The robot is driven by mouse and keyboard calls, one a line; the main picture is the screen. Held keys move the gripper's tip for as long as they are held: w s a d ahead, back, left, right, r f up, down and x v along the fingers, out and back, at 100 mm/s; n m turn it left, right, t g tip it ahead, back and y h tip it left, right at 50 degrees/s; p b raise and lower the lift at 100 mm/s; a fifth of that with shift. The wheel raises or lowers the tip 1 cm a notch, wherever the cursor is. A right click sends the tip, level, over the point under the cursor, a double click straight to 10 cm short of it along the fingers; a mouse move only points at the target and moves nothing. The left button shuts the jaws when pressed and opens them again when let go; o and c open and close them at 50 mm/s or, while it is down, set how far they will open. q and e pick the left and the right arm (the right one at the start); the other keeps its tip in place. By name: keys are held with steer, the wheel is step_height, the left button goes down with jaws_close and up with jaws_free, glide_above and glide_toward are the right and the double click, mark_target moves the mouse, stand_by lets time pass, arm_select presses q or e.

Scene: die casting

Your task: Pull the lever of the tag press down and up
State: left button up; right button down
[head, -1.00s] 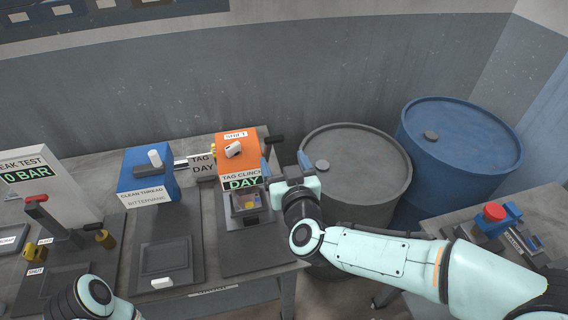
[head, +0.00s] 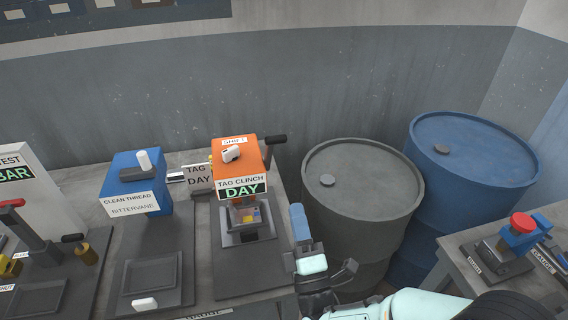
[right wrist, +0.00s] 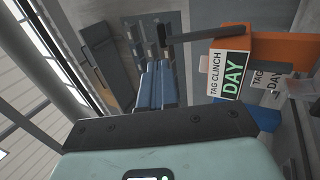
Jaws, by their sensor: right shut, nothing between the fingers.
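The tag press is the orange machine (head: 238,165) marked TAG CLINCH, with a green DAY display. Its lever (head: 275,139) is a black handle sticking out from its upper right side. In the right wrist view the lever (right wrist: 200,32) crosses near the fingertips, beside the DAY display. My left gripper is out of view.
A blue CLEAN THREAD machine (head: 128,180) stands left of the press, with a TAG DAY sign (head: 198,179) between. A grey drum (head: 350,200) and a blue drum (head: 470,160) stand to the right. A second table holds a device with a red knob (head: 522,222).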

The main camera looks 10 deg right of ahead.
mark_target(281, 136)
arm_select(q)
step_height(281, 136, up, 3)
steer(key=p, duration=0.3)
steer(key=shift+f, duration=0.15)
arm_select(e)
steer(key=x, duration=1.3)
steer(key=shift+w+r, duration=0.25)
steer(key=shift+w+r+p, duration=0.15)
steer(key=shift+r+p, duration=0.15)
steer(key=shift+p, duration=0.1)
steer(key=w+r+g+p, duration=0.1)
steer(key=p, duration=0.1)
steer(key=w+r+g+p, duration=0.1)
steer(key=w+p, duration=0.1)
steer(key=p, duration=0.1)
steer(key=shift+w+r+g, duration=0.2)
steer(key=shift+g, duration=0.2)
steer(key=shift+p, duration=0.3)
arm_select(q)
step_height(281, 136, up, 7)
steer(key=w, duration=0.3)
arm_select(e)
steer(key=shift+s+f, duration=0.1)
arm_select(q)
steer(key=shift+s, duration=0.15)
arm_select(e)
steer(key=shift+d, duration=0.1)
